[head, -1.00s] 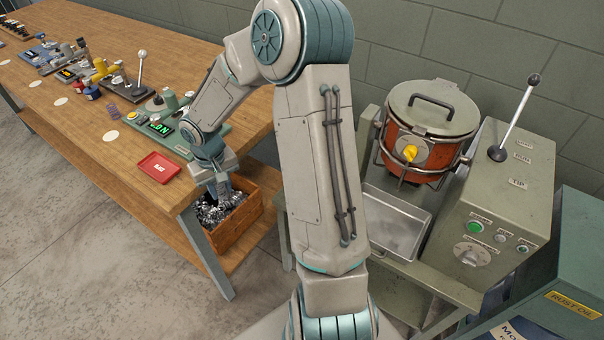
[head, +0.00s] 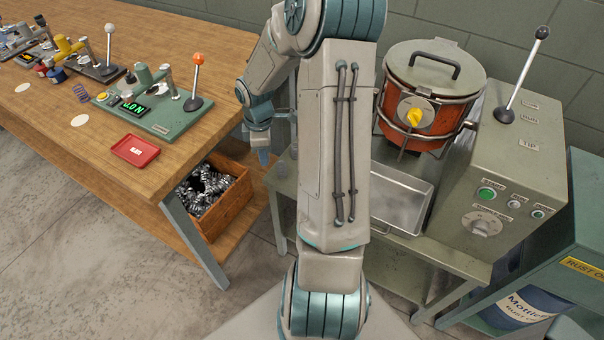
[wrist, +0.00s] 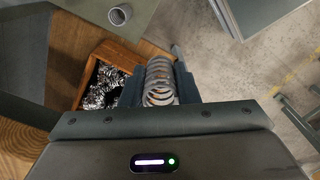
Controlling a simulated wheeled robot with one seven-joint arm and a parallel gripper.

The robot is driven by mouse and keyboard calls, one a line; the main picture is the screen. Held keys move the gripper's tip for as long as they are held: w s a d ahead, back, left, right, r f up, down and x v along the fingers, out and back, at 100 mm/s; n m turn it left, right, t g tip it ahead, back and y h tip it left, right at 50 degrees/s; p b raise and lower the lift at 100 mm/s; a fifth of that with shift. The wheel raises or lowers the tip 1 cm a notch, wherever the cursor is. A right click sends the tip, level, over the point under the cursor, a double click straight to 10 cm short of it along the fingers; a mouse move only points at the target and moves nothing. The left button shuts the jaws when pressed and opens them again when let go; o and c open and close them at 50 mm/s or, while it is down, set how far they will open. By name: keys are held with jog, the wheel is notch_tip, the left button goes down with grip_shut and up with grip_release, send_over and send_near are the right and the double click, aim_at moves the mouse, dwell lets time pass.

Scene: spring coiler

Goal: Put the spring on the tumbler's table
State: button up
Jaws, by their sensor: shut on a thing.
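My gripper (head: 264,155) is shut on a pale coiled spring (wrist: 160,82), seen between the two fingers in the wrist view. In the head view the spring is hard to make out at the fingertips. The gripper hangs beside the left end of the tumbler's table (head: 455,258), a grey-green table. On it stands the tumbler (head: 425,115), an orange drum with a grey lid and yellow knob. My arm hides part of the table top.
A metal tray (head: 400,203) lies before the drum; a control box (head: 500,185) with a lever stands right. A small grey cup (wrist: 119,16) shows in the wrist view. A wooden crate (head: 228,205) of springs sits under the workbench (head: 110,165), which bears a red tray (head: 136,150).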

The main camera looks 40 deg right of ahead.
jog(key=s+d+f+n+b, duration=0.45)
jog(key=d+n, duration=0.35)
jog(key=d, duration=0.2)
jog(key=shift+n, duration=0.3)
jog(key=f, duration=0.5)
jog(key=f+b, duration=0.1)
jog(key=f, duration=0.4)
jog(key=shift+s+d+f+b, duration=0.15)
jog(key=shift+s+f+b, duration=0.05)
jog(key=shift+f+b, duration=0.15)
jog(key=shift+f, duration=0.1)
jog(key=o, duration=1)
